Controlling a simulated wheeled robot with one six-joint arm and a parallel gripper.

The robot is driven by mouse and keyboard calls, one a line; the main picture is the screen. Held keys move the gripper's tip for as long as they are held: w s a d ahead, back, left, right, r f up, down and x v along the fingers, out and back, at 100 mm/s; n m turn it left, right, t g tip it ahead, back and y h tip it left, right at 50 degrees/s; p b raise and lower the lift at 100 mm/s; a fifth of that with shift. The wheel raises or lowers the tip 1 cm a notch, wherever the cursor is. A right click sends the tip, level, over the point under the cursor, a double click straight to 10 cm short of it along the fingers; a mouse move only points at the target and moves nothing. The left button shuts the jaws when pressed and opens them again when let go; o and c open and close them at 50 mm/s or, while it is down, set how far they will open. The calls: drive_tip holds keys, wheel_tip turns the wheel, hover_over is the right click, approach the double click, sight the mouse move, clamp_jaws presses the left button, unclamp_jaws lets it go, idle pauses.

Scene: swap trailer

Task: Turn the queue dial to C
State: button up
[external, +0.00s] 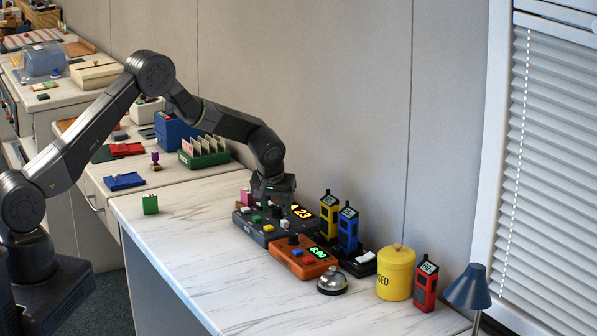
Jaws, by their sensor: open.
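A dark grey console (244,228) with several coloured buttons and a lit yellow display (301,212) sits on the marble-look counter near the wall. The display seems to read "A 23", its left part covered by my gripper. My gripper (272,206) points down over the console's middle, its jaws open. Whether it touches the console or stands around a dial cannot be told at this size. The queue dial is not clearly visible; my gripper hides part of the console's top.
An orange box (285,262) with a dark knob and green display stands in front of the console. A silver bell (332,281), yellow canister (396,273), yellow handset (328,217), blue handset (347,229), red handset (426,286) and blue lamp (468,288) stand to the right. The counter's left front is mostly clear.

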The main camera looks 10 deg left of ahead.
drive_tip(key=c, duration=1)
drive_tip(key=m+h+b, duration=0.1)
drive_tip(key=m+b, duration=0.3)
drive_tip(key=shift+a+f+h, duration=0.15)
drive_tip(key=shift+a+h, duration=0.05)
drive_tip(key=shift+h, duration=0.2)
drive_tip(key=m+b, duration=0.2)
drive_tip(key=m, duration=0.1)
drive_tip(key=m+g+h+b, duration=0.1)
drive_tip(key=m+b, duration=0.1)
drive_tip(key=shift+w+a+m+h, duration=0.1)
drive_tip(key=shift+w+m+h, duration=0.05)
drive_tip(key=shift+m+h, duration=0.2)
drive_tip(key=m+b, duration=0.1)
drive_tip(key=m, duration=0.1)
drive_tip(key=m+g+b, duration=0.1)
drive_tip(key=b, duration=0.1)
drive_tip(key=shift+w+m+g+h, duration=0.1)
drive_tip(key=shift+m+g+h, duration=0.2)
drive_tip(key=shift+m+h, duration=0.05)
drive_tip(key=shift+m+g+b, duration=0.7)
drive_tip(key=shift+m+b, duration=0.2)
drive_tip(key=shift+m, duration=1)
drive_tip(key=shift+r, duration=0.2)
